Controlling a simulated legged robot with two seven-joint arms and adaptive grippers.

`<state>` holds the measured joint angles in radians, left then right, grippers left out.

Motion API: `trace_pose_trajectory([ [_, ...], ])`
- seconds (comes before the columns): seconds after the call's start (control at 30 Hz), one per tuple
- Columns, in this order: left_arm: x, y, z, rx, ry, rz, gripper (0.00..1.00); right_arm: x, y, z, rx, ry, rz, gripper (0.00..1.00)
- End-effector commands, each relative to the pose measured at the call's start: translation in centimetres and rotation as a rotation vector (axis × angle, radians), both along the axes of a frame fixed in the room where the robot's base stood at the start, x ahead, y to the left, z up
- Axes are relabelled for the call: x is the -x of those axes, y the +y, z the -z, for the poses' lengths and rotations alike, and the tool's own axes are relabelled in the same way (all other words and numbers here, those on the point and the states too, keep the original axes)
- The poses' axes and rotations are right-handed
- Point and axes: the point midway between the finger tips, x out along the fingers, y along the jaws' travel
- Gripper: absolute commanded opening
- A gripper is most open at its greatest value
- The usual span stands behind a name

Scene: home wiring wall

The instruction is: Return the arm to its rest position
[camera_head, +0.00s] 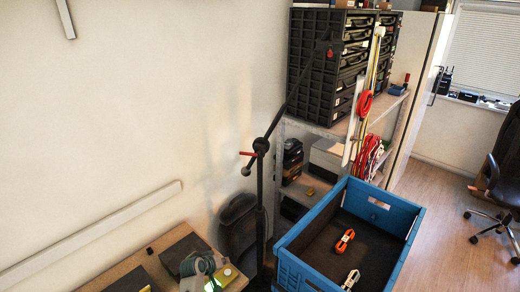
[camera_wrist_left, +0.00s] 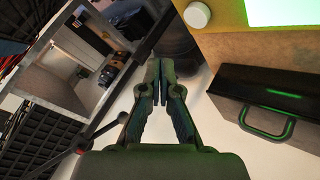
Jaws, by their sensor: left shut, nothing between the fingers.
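My left gripper (camera_head: 200,268) is low in the head view, above the workbench, close to a yellow device with a lit green screen (camera_head: 228,277). The left wrist view shows its two fingers (camera_wrist_left: 160,82) with the tips together, shut and with nothing between them. The yellow device is at the top right of that view (camera_wrist_left: 235,18), apart from the fingertips. My right gripper is in neither view.
A dark case with a handle (camera_wrist_left: 285,105) is right of the fingers in the wrist view. A black stand with a red lever (camera_head: 262,175) rises beside the bench (camera_head: 125,272). A blue crate (camera_head: 300,272) holds an orange cable bundle (camera_head: 345,240) and a white one (camera_head: 351,279).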

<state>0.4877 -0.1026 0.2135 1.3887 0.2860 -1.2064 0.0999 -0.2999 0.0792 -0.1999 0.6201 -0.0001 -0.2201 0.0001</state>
Motion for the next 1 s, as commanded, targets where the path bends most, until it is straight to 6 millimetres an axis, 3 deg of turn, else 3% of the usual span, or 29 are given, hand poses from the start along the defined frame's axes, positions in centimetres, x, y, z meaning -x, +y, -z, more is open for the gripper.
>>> trace_pose_trajectory([
  [0.07,1.8,0.7,1.4,-0.036,0.019,0.007,0.0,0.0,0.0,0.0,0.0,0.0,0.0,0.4],
  [0.17,6.6,2.0,4.2,-0.13,0.06,0.032,0.0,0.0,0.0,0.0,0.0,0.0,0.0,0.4],
  [0.3,16.9,3.3,7.5,-0.303,0.142,0.11,0.0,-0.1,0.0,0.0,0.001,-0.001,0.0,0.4],
  [0.4,23.0,3.4,8.2,-0.389,0.186,0.169,0.0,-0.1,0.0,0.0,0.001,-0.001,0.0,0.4],
  [0.5,27.6,3.2,8.3,-0.444,0.22,0.217,0.0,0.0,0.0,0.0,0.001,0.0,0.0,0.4],
  [0.7,34.5,2.6,7.4,-0.508,0.265,0.294,0.0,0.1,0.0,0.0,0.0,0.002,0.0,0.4],
  [1.0,41.9,1.8,5.2,-0.557,0.312,0.381,0.0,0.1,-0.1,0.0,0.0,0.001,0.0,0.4],
])
